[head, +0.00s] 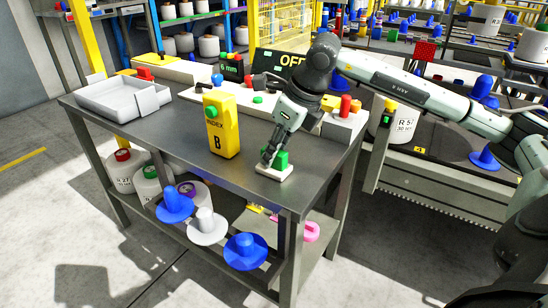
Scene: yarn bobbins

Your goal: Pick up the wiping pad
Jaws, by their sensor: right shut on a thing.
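The wiping pad (273,174) is a small white block with a green grip on top. It is at the right front part of the grey table. My right gripper (270,156) points down over it from the upper right, shut on the pad's green grip (281,158). The fingers partly hide the grip. I cannot tell whether the pad rests on the table or is slightly raised. My left gripper does not show.
A yellow box marked INDEX B (221,125) stands left of the pad. A grey tray (100,98) is at the table's left end. Controls and a panel (280,66) line the back. Blue and white cones (206,226) stick out below the front edge. The table's left front is clear.

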